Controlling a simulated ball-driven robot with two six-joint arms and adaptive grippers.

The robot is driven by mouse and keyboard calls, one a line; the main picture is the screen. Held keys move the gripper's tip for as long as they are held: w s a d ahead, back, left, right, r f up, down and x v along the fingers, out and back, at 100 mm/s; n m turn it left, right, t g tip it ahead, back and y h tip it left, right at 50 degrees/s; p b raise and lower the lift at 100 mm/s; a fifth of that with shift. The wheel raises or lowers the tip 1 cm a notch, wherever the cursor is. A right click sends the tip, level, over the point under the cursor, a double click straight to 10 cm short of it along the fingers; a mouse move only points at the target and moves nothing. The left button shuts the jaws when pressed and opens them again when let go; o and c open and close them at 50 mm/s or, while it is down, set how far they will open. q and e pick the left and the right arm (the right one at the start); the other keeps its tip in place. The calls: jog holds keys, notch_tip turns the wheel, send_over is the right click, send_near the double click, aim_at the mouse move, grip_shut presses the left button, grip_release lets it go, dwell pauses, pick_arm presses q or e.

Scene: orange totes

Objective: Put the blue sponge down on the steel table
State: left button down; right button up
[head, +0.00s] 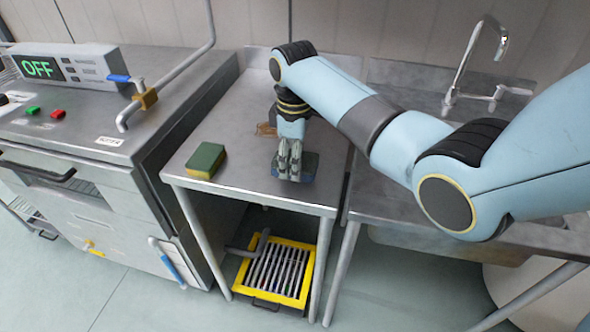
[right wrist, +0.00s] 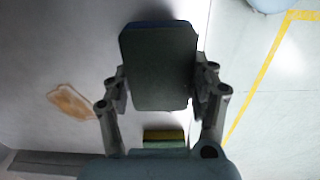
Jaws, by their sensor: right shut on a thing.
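The blue sponge (head: 310,165), with a dark scouring side, is between the fingers of my right gripper (head: 289,160). It is over the front right part of the steel table (head: 235,128); I cannot tell whether it touches the top. In the right wrist view the sponge (right wrist: 158,68) looks dark with a blue far edge. The right gripper's fingers (right wrist: 160,90) are shut on its two sides. My left gripper is not in view.
A green and yellow sponge (head: 206,160) lies on the table to the left. A brown stain (head: 266,130) marks the tabletop behind the gripper. A dishwashing machine (head: 90,120) stands left, a sink tap (head: 470,70) right. A yellow-framed floor grate (head: 275,270) is below.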

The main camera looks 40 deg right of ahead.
notch_tip(320, 180, down, 4)
jog(key=shift+r, duration=0.25)
jog(key=o, duration=1)
jog(key=shift+r, duration=0.15)
notch_tip(320, 180, up, 12)
jog(key=shift+s+f, duration=0.1)
